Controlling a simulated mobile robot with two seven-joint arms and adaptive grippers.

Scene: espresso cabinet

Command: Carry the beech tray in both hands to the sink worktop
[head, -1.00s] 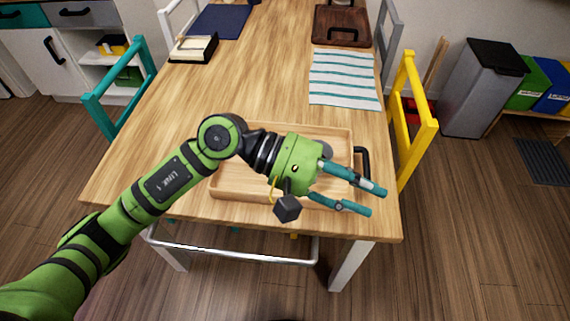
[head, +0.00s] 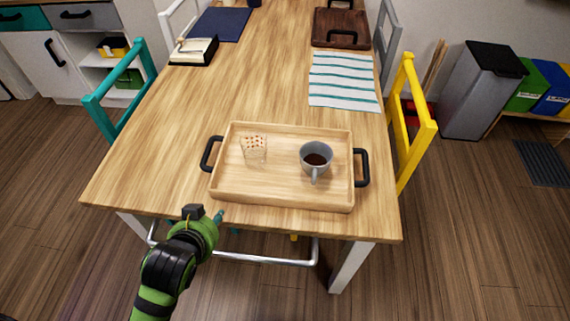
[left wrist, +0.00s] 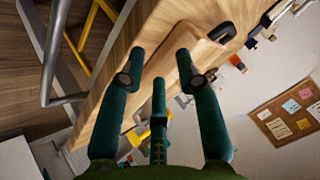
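The beech tray (head: 285,191) lies flat at the near end of the wooden table, with a black handle at each short side. A grey mug (head: 316,158) with dark liquid stands on its right half. A clear glass (head: 254,152) with orange-brown specks stands on its left half. My left gripper (head: 219,215) is at the table's near edge, below and left of the tray, apart from it. In the left wrist view its teal fingers (left wrist: 159,58) are spread with nothing between them; the tray's side (left wrist: 196,50) and a handle (left wrist: 222,32) show beyond. My right gripper is out of view.
A teal chair (head: 118,85) stands left, a yellow chair (head: 411,125) right. The table's middle is clear.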

